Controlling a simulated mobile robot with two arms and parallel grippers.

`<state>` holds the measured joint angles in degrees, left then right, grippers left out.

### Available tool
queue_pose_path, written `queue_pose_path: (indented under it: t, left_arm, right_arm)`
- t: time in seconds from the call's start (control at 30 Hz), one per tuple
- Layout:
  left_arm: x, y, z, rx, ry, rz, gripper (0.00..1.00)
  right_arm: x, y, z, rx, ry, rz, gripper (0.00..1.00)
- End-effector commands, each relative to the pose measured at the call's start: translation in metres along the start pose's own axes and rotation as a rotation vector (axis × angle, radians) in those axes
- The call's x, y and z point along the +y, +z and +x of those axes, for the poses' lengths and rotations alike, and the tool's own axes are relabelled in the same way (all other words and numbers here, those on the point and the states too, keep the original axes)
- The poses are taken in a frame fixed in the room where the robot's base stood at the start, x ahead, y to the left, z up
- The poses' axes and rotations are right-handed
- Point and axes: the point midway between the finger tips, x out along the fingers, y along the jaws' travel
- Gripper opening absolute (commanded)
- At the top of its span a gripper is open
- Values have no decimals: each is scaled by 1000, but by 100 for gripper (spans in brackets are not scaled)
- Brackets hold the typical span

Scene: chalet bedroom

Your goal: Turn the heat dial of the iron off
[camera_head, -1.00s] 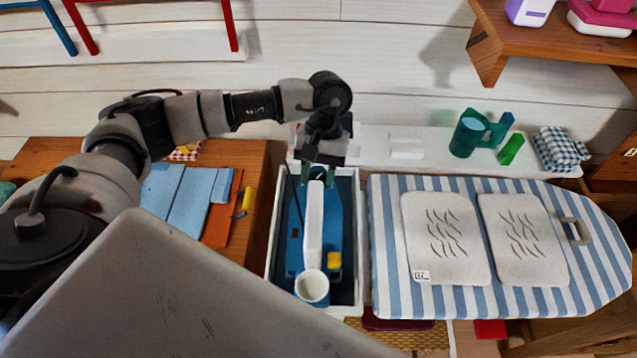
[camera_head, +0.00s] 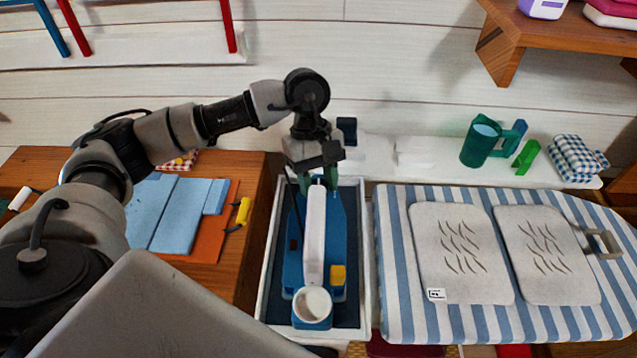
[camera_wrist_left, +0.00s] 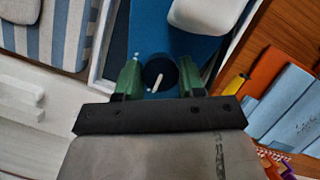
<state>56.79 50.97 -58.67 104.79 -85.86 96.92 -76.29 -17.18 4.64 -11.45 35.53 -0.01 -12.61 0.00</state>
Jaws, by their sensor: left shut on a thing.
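The blue iron (camera_head: 337,222) with a white handle (camera_head: 315,235) lies in a white-rimmed tray (camera_head: 364,260) with a dark floor. In the left wrist view the iron's blue body (camera_wrist_left: 155,28) carries a round dark dial (camera_wrist_left: 158,70) with a white pointer mark that slants. My left gripper (camera_head: 317,182) is over the iron's far end. In the left wrist view its green fingers (camera_wrist_left: 160,78) stand on both sides of the dial and are shut on it. In the head view the dial is hidden by the gripper. My right gripper is not in view.
A striped ironing board (camera_head: 392,270) with two grey pads stands right of the tray. A wooden table (camera_head: 240,175) with blue cloths (camera_head: 180,215) and a yellow-handled tool (camera_head: 242,212) is on the left. A white ledge (camera_head: 400,170) behind holds a green jug (camera_head: 480,140) and a checked cloth (camera_head: 577,158).

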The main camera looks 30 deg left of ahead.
Motion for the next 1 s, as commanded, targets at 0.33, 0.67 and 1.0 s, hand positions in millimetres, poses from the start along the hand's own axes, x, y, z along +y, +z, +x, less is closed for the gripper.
queue_pose_path:
  t: [0.33,0.67,1.0]
  left_arm:
    - [0,0,-1,0,7,-11,16]
    - [0,0,-1,0,5,-9,49]
    - [1,-1,-26,2,9,-9,49]
  right_arm:
    - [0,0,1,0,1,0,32]
    - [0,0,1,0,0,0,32]
    - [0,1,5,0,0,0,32]
